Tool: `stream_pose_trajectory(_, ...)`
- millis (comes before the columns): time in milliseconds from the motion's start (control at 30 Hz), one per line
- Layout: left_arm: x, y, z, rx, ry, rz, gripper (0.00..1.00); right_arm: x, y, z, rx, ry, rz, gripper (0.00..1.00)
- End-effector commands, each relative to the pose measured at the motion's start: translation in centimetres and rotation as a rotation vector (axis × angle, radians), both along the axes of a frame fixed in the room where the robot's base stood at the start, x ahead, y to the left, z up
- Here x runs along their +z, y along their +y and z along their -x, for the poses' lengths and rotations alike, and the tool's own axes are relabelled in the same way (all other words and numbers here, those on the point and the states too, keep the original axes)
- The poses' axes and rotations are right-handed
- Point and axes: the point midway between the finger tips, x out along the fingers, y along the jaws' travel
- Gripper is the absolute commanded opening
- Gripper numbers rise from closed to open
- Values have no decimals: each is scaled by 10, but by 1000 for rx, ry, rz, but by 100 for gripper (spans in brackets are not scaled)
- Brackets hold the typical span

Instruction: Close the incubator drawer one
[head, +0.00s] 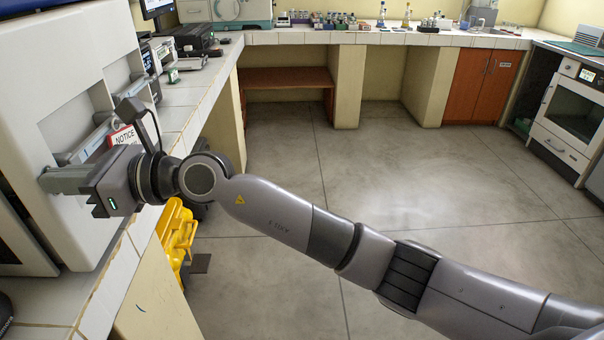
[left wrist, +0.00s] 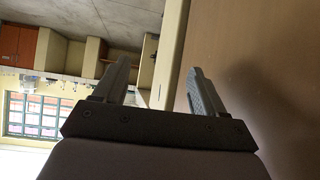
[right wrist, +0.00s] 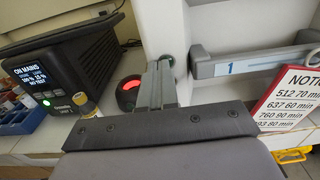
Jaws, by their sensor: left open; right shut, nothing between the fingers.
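The large pale incubator (head: 60,60) stands on the counter at the left of the head view. Its front has recessed panels with grey bar handles. In the right wrist view a handle bar (right wrist: 270,60) carries a blue "1" label (right wrist: 230,68), which marks drawer one; how far it stands out is unclear. My right gripper (head: 45,181) is shut and empty, its fingers by the incubator front. In the right wrist view its fingertips (right wrist: 165,68) are left of the labelled handle, seemingly apart from it. My left gripper (left wrist: 125,75) is open and empty, beside a plain brown surface.
A dark power unit (right wrist: 62,75) and a round black item with a red light (right wrist: 129,92) stand nearby. A yellow object (head: 176,235) is below the counter edge. The floor (head: 330,190) is clear.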

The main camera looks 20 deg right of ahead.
Motion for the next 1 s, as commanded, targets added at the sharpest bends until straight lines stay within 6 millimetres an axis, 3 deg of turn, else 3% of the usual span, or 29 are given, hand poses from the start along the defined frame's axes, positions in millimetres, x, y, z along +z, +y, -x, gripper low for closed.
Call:
stream_pose_trajectory(100, -4, -2, 0, -2, 3, 5, 71, -1, 16, -5, 1, 0, 0, 0)
stream_pose_trajectory(333, -5, -6, 0, -5, 4, 12, 71, -1, 35, -11, 1, 0, 0, 0)
stream_pose_trajectory(1000, -4, -5, -2, -4, 0, 13, 71, 3, 43, -13, -1, -2, -7, 0)
